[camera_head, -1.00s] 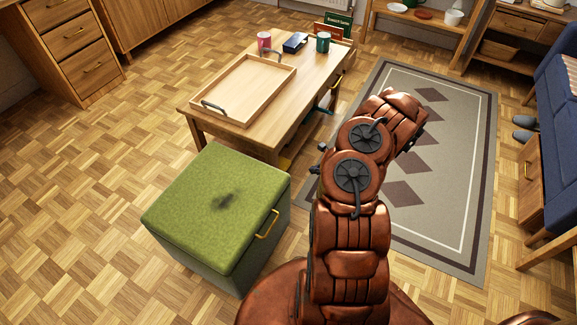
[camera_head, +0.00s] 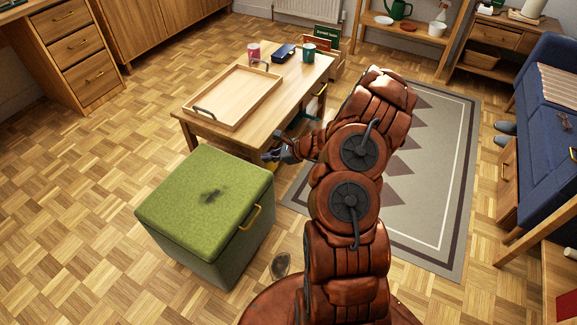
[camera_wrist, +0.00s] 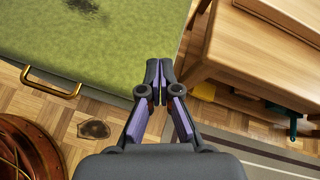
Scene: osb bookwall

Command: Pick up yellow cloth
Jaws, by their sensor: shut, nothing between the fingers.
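My gripper (camera_wrist: 159,68) is shut and empty. In the wrist view it points over the gap between the green ottoman (camera_wrist: 110,40) and the wooden table (camera_wrist: 230,45). In the head view my gripper (camera_head: 270,156) is by the ottoman's back right corner, near the table's front end. A smaller yellow patch (camera_wrist: 205,91) shows near the table's leg.
The green ottoman (camera_head: 205,200) has a dark smudge on top. The table (camera_head: 300,85) bears a wooden tray (camera_head: 190,108) and mugs. A dark spot (camera_head: 280,266) lies on the floor. A grey rug (camera_head: 440,220) lies right of the table. Floor at left is clear.

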